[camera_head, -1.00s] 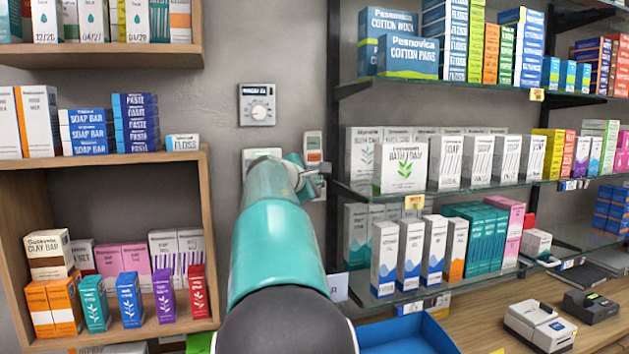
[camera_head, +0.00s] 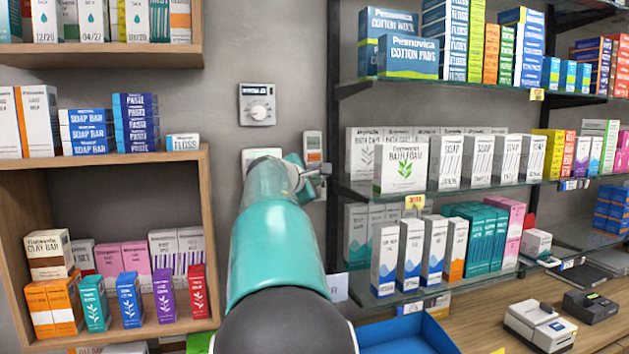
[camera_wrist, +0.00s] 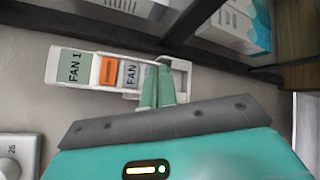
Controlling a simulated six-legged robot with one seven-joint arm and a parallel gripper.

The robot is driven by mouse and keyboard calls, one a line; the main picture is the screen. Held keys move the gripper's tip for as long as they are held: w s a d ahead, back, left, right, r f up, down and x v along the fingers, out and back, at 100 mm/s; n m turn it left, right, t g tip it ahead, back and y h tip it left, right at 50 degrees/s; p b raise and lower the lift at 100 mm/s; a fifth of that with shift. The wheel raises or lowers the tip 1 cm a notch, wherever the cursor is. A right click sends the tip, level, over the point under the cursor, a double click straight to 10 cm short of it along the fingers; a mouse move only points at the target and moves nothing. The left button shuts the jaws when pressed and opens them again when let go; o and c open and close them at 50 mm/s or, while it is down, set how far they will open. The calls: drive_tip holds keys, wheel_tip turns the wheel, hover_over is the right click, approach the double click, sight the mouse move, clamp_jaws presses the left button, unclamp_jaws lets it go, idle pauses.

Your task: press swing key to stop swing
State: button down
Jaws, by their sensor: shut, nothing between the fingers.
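A white wall controller (camera_head: 313,147) hangs on the grey wall, left of the glass shelves. The wrist view shows it sideways (camera_wrist: 50,68), with a display reading "FAN 1", an orange key (camera_wrist: 108,71) and a grey key marked "FAN" (camera_wrist: 131,74). My gripper (camera_wrist: 160,97) is shut and empty. Its fingertips are at the controller just beyond the "FAN" key and cover part of its face there. Whether they touch it I cannot tell. No key marked swing is readable. In the head view my gripper (camera_head: 314,172) is at the controller's lower end.
A dial thermostat (camera_head: 257,104) is on the wall up and left of the controller. A white wall plate (camera_head: 262,154) is partly behind my arm. Glass shelves (camera_head: 460,186) with boxes stand close on the right, a wooden shelf unit (camera_head: 208,240) on the left.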

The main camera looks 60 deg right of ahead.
drive_tip(key=shift+s+a, duration=0.4)
drive_tip(key=s+a, duration=0.3)
drive_tip(key=shift+s+a, duration=0.25)
idle(0.3)
idle(0.8)
